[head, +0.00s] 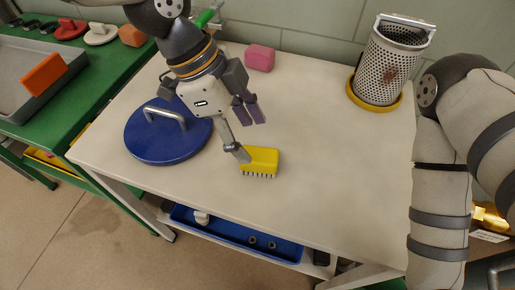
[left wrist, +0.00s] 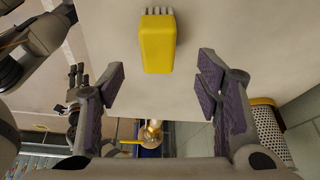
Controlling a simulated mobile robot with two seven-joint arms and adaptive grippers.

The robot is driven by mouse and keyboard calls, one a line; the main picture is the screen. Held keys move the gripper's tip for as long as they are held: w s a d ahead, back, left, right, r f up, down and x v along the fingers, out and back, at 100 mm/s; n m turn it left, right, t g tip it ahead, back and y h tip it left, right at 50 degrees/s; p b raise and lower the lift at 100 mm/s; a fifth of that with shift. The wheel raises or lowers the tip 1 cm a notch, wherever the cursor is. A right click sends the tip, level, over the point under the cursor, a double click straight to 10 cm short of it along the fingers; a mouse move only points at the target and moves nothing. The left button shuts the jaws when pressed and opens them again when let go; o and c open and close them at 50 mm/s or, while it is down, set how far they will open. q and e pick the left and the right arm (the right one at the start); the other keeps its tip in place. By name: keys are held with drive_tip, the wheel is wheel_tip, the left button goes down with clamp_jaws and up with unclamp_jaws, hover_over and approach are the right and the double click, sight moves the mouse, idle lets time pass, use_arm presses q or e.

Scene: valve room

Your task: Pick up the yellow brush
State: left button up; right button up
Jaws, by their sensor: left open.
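My left gripper (head: 246,131) is open, with purple-padded fingers. In the head view one fingertip overlaps the left end of the brush; I cannot tell whether it touches. In the left wrist view the space between the fingers (left wrist: 160,90) is empty.
A blue lid (head: 150,148) with a handle lies left of the brush. A pink block (head: 260,57) sits at the back. A perforated metal basket (head: 391,65) stands on a yellow base at the back right. The table's front edge is near the brush, above a blue tray (head: 285,249).

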sight(256, 154)
use_arm(q)
drive_tip(key=x, duration=0.7)
drive_tip(key=shift+s+a+f, duration=0.1)
drive_tip(key=shift+s+f, duration=0.05)
drive_tip(key=shift+f, duration=0.2)
drive_tip(key=c, duration=1.3)
